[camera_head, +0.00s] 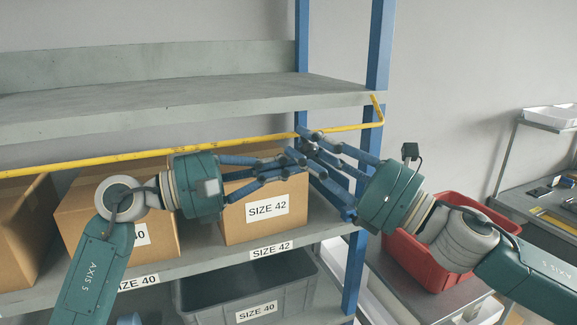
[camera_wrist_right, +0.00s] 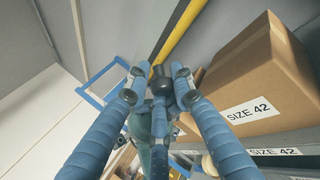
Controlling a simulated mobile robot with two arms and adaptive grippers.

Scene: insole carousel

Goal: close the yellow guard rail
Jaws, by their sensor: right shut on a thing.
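The yellow guard rail (camera_head: 120,159) runs across the front of the shelf bay above the boxes. Its right end bends up at the blue upright. My right gripper (camera_head: 308,143) is at the right part of the rail. In the right wrist view its fingers close around a dark piece (camera_wrist_right: 158,78) in line with the yellow rail (camera_wrist_right: 178,32), so it is shut on the rail. My left gripper (camera_head: 292,163) is just below the rail, its fingertips close to the right gripper's. The overlapping fingers hide whether it is open or shut.
Cardboard boxes, one marked SIZE 42 (camera_head: 290,212), stand on the shelf behind my left arm. A grey bin (camera_head: 200,300) is below. The blue upright (camera_head: 354,265) is close to my right gripper. A red bin (camera_head: 412,262) stands under my right arm.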

